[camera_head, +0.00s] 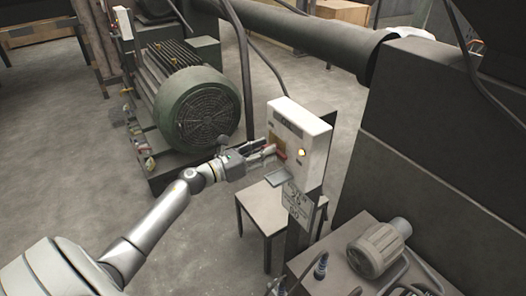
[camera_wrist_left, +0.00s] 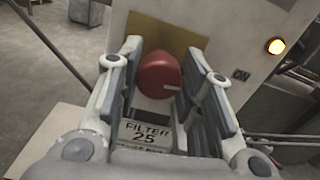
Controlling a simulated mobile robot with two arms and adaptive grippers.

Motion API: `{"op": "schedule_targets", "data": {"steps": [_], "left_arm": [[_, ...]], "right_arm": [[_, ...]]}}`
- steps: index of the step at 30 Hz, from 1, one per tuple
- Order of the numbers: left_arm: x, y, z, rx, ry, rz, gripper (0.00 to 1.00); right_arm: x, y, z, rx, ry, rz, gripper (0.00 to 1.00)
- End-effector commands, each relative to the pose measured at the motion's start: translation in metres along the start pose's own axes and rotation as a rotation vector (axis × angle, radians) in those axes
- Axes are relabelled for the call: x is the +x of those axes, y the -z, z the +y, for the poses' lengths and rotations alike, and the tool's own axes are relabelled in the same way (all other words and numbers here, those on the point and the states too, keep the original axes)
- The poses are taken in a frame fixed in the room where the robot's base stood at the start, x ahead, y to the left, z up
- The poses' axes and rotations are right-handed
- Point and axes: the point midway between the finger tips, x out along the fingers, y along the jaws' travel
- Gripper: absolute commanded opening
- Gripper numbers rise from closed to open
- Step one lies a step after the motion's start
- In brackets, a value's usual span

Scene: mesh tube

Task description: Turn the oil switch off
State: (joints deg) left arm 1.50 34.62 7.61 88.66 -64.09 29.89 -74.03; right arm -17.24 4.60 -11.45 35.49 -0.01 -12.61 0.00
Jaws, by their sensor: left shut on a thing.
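A white switch box (camera_head: 312,132) stands on a dark post in the middle of the head view. Its front has a yellow plate (camera_wrist_left: 160,32) with a red knob (camera_wrist_left: 158,76), which also shows small in the head view (camera_head: 281,154). A lamp (camera_wrist_left: 276,46) on the box glows yellow, with an "ON" label (camera_wrist_left: 240,75) below it. My left gripper (camera_head: 270,151) reaches the box front from the left. In the left wrist view its fingers (camera_wrist_left: 157,85) lie on both sides of the red knob, and it is shut on it. My right gripper is not in view.
A "FILTER 25" sign (camera_wrist_left: 145,135) is below the knob. A small table (camera_head: 268,206) stands under the box. A green motor (camera_head: 195,100) is behind my left arm. A large grey machine (camera_head: 435,150) and a smaller motor (camera_head: 378,247) are at the right.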

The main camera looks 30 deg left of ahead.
Motion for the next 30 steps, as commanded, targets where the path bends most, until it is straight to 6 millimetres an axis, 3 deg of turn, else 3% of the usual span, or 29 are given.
{"op": "schedule_targets", "data": {"steps": [30], "left_arm": [[0.0, 0.0, 0.004, -0.937, -0.002, 0.001, 0.11]], "right_arm": [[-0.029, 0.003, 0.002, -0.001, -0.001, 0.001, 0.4]]}}
